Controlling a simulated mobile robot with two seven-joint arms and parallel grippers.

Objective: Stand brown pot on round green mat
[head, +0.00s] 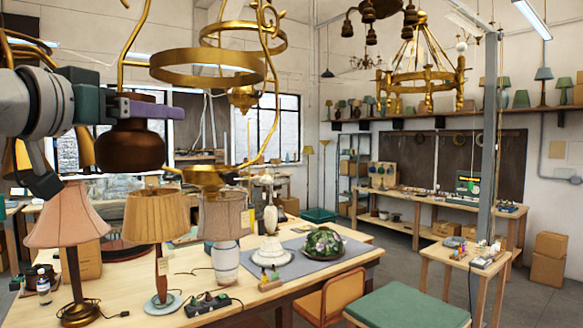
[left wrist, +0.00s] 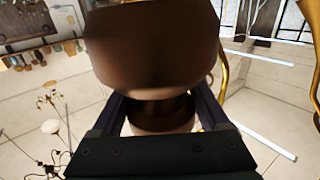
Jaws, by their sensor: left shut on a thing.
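The brown pot (head: 130,150) hangs in the air at the left of the head view, above the workbench with the lamps. It is dark, glossy and round-bellied with a narrower neck, and looks upright. My left gripper (head: 135,108) is shut on its neck. In the left wrist view the pot (left wrist: 150,55) fills the upper middle, and the gripper's fingers (left wrist: 162,112) lie on both sides of its neck. I cannot make out a round green mat for certain in either view. My right gripper is not in view.
Brass chandelier rings (head: 207,67) hang close to the right of the pot. Below stand a pink-shaded lamp (head: 67,215), a yellow-shaded lamp (head: 155,217) and a grey-shaded lamp (head: 222,218). A flowered glass dome (head: 323,242) sits on a grey cloth (head: 350,262) at the bench's right.

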